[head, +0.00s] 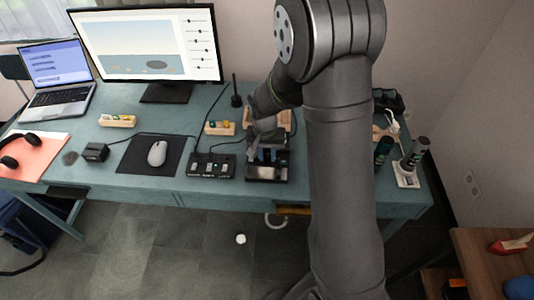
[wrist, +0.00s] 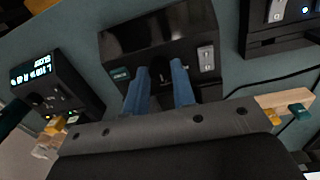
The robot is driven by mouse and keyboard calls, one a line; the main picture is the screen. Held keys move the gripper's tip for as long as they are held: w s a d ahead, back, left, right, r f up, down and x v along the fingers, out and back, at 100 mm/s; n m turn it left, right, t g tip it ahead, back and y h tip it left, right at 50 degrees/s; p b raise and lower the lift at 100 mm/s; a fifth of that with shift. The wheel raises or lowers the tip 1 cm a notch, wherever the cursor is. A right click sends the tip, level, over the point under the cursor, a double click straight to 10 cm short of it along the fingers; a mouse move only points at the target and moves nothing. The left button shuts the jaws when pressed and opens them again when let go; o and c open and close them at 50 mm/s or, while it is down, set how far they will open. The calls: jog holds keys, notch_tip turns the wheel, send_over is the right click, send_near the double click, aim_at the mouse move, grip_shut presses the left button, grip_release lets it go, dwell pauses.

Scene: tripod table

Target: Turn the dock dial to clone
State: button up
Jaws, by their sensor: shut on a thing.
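The dock (head: 268,173) is a black box near the front edge of the desk, partly hidden by my arm in the head view. In the wrist view the dock (wrist: 140,35) shows a glossy dark panel, a small teal label and a grey switch plate. My gripper (wrist: 160,82) has its two blue fingers at the middle of the dock's face, shut on the dial. The fingers hide most of the dial, and I cannot read its setting. In the head view my gripper (head: 265,153) is just above the dock.
A black switch box (head: 211,165) stands left of the dock, with a mouse (head: 157,153) further left. A wooden block with coloured pieces (head: 219,128) lies behind. In the wrist view a device with a lit display (wrist: 38,72) stands beside the dock. Bottles (head: 414,154) stand right.

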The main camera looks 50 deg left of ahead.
dwell(0.4)
jog(key=o, duration=0.7)
jog(key=shift+r, duration=0.1)
notch_tip(320, 180, up, 17)
jog(key=shift+s+a+r, duration=0.15)
jog(key=shift+s+a, duration=0.1)
jog(key=shift+a, duration=0.1)
dwell(0.3)
jog(key=f, duration=1.7)
jog(key=shift+w+d+f, duration=0.25)
jog(key=shift+d, duration=0.1)
